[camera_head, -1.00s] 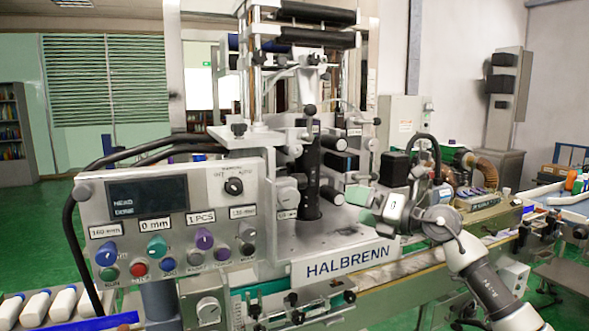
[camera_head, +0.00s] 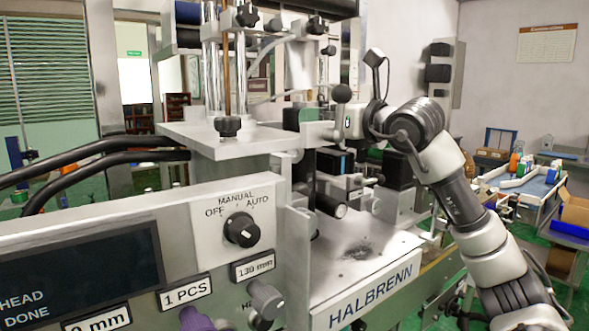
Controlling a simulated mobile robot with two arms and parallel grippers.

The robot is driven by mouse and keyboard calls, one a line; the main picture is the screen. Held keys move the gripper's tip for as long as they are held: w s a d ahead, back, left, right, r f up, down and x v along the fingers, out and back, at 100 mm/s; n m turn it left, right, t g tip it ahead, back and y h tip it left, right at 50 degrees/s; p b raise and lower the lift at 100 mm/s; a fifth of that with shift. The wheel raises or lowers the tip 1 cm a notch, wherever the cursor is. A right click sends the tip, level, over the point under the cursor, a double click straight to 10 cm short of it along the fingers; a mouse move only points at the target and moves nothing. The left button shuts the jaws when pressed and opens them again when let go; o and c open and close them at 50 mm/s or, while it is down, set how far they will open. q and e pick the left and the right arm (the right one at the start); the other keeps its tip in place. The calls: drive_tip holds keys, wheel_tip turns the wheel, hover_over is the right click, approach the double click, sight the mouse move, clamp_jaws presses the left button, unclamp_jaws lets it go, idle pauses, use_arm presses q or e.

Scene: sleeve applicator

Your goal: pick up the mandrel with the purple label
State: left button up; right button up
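No purple label on a mandrel can be made out. A dark upright post (camera_head: 307,165) stands in the machine's middle, partly hidden by the plate and frame; I cannot tell whether it is a mandrel. My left gripper is not in view.
The control panel (camera_head: 205,235) with knobs fills the lower left. A metal plate (camera_head: 225,140) and black hoses (camera_head: 95,155) stand close by. The HALBRENN base (camera_head: 385,272) has a bare top with a dark patch. A blue-topped table (camera_head: 540,185) stands at the right.

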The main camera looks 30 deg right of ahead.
drive_tip(key=p+x, duration=0.3)
drive_tip(key=x, duration=0.4)
drive_tip(key=shift+w, duration=0.4)
drive_tip(key=shift+s, duration=0.1)
drive_tip(key=shift+c, duration=0.6)
drive_tip(key=c, duration=1.4)
drive_tip(key=shift+r, duration=0.1)
drive_tip(key=shift+c, duration=1.2)
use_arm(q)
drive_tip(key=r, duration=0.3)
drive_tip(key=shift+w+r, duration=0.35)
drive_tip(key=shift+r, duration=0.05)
use_arm(e)
drive_tip(key=shift+d, duration=0.1)
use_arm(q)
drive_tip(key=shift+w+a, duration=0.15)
